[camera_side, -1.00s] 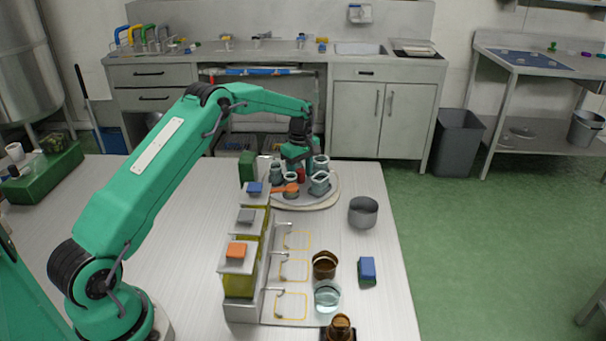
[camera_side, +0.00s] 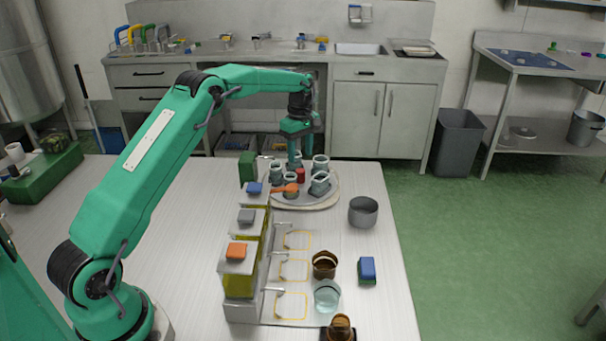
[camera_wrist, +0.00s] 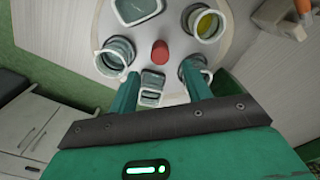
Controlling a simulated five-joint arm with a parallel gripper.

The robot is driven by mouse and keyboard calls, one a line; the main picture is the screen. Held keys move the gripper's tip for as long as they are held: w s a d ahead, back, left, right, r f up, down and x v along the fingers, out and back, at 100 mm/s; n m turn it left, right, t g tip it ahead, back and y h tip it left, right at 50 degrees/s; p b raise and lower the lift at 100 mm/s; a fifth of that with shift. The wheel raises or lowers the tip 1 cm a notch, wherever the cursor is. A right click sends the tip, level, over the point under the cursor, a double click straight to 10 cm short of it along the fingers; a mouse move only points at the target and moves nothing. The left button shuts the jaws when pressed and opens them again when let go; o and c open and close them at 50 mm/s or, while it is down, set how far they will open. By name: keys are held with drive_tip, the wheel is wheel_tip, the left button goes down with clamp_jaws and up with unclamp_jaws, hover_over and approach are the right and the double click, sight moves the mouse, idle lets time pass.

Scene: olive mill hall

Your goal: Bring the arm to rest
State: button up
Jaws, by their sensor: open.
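My gripper (camera_side: 298,155) is at the end of my raised green arm, above the round tray (camera_side: 310,205) at the far end of the table. In the wrist view its two green fingers (camera_wrist: 158,90) are apart. Between the fingertips, below, a small grey-rimmed square jar (camera_wrist: 152,86) shows, and I cannot tell whether they touch anything. Several grey jars stand on the tray, among them a larger one (camera_side: 320,183) and one with yellow contents (camera_wrist: 207,25). A red cylinder (camera_wrist: 160,52) stands in their middle.
A grey bowl (camera_side: 363,211), a brown cup (camera_side: 324,265), a glass cup (camera_side: 327,296) and a blue block (camera_side: 367,269) stand at right. The table's left middle is bare.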

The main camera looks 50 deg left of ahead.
drive_tip(key=shift+r, duration=0.15)
drive_tip(key=s+d+r+m+t, duration=0.1)
drive_tip(key=s+d+r+m, duration=0.35)
drive_tip(key=s+r, duration=0.35)
drive_tip(key=s+d+r+m+t, duration=0.2)
drive_tip(key=s+d+r+m, duration=0.2)
drive_tip(key=s+d+r, duration=0.4)
drive_tip(key=s+d+m+t, duration=0.1)
drive_tip(key=s+m, duration=0.3)
drive_tip(key=s, duration=0.6)
drive_tip(key=s+d+f+m+t, duration=0.1)
drive_tip(key=s+d+m, duration=0.3)
drive_tip(key=s, duration=0.7)
drive_tip(key=shift+f+m+t, duration=0.15)
drive_tip(key=shift+m+t, duration=0.15)
drive_tip(key=shift+m, duration=0.45)
